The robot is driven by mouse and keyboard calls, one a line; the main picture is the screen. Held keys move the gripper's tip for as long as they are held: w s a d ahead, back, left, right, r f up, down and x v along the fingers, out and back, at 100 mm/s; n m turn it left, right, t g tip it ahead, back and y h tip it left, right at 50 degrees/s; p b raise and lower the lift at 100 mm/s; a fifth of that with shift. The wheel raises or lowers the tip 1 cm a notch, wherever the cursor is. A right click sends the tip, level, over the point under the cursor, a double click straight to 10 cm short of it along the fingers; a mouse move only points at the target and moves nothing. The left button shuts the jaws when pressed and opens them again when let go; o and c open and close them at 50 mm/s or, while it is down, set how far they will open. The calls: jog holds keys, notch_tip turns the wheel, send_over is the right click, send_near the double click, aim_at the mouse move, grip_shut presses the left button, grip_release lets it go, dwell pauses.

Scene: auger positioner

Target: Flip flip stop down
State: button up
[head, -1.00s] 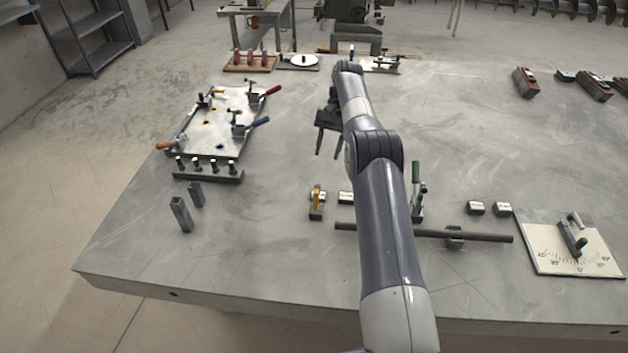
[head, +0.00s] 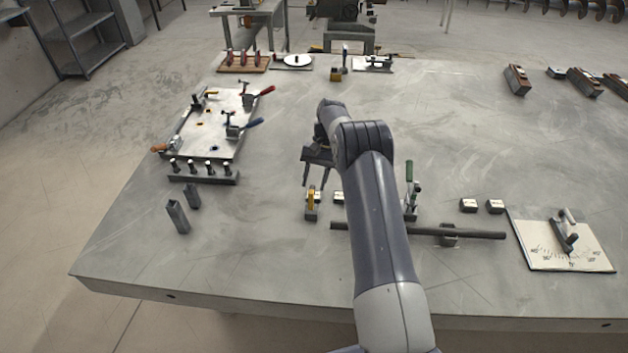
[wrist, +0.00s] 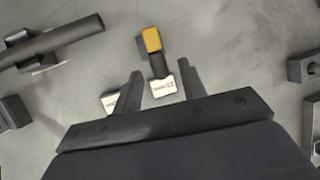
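The flip stop, as I take it, is the small piece with a yellow tab (head: 312,203) left of my arm. In the head view the tab appears raised over a dark base. In the wrist view the yellow tab (wrist: 152,41) joins a dark arm that runs to a pale labelled block (wrist: 164,89). My gripper (head: 315,184) is above and just behind the stop, pointing down. In the wrist view the open gripper (wrist: 160,70) has its fingers apart on either side of the dark arm, with nothing held. I cannot tell how high it is above the stop.
A second pale block (wrist: 110,101) lies beside the left finger. A dark rod (head: 420,231) lies to the right, near a green-handled clamp (head: 410,190). Two upright dark tubes (head: 177,217) and a fixture plate (head: 208,135) stand left. The table between is clear.

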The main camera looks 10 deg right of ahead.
jog(key=shift+s+a+f, duration=0.1)
jog(key=shift+s+f, duration=0.05)
jog(key=shift+f, duration=0.25)
grip_shut()
dwell(0.4)
